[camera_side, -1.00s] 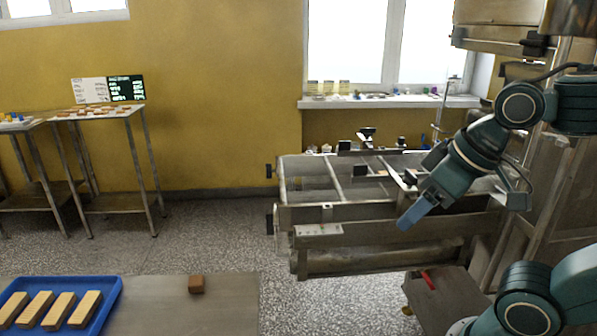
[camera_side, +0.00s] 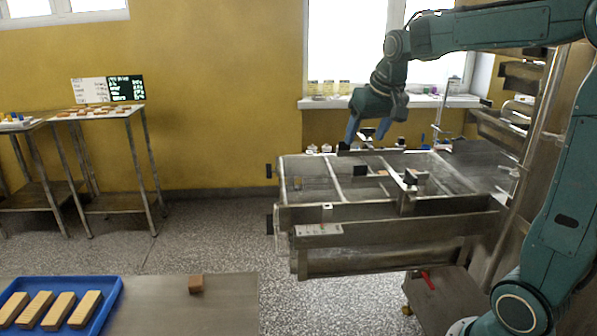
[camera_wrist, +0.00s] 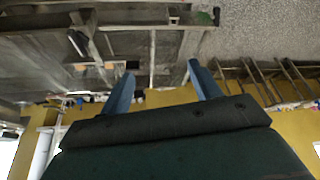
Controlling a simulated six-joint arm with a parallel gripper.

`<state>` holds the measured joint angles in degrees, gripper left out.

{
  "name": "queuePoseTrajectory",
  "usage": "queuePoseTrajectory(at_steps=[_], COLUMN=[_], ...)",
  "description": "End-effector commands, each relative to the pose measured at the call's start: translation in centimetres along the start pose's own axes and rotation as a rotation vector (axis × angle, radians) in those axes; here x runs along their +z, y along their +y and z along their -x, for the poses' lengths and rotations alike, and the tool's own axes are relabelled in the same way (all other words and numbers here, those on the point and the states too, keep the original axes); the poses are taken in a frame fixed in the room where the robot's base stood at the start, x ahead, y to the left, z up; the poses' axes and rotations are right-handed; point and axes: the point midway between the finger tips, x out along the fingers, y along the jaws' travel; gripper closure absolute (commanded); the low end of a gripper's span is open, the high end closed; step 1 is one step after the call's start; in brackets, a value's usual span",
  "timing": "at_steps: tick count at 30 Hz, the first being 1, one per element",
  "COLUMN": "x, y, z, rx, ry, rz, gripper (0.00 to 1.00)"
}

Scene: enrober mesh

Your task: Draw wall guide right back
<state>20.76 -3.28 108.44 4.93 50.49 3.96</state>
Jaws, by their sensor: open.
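My gripper (camera_side: 368,131) is open, its two blue fingers pointing down above the far edge of the steel enrober frame (camera_side: 390,213). No object shows between the fingers. In the wrist view my gripper (camera_wrist: 160,71) spreads its fingers below the frame's bars. A dark block (camera_side: 343,147) sits on the far rail, close to the left finger. Another dark block (camera_side: 411,177) stands on a bar at the frame's right part, and a small dark block (camera_side: 360,169) lies inside. I cannot tell which of these belongs to the right wall guide.
Behind the frame is a window sill (camera_side: 392,102) with jars and small items. A blue tray (camera_side: 112,288) of bars and a brown block (camera_side: 196,284) lie on the near steel table (camera_side: 160,305). A side table (camera_side: 95,113) stands at the left wall.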

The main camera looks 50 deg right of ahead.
Motion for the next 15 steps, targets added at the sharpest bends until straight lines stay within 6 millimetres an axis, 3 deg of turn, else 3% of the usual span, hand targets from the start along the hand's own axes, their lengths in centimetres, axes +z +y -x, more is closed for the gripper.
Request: queuePoseTrajectory(at_steps=[9, 15], x=[-6.5, -8.8], y=[5.5, 8.4], z=[-5.6, -8.3], rx=[0.074, 0.105], ry=[-0.023, -0.031], rz=[-0.159, -0.228], gripper=[0.37, 0.37])
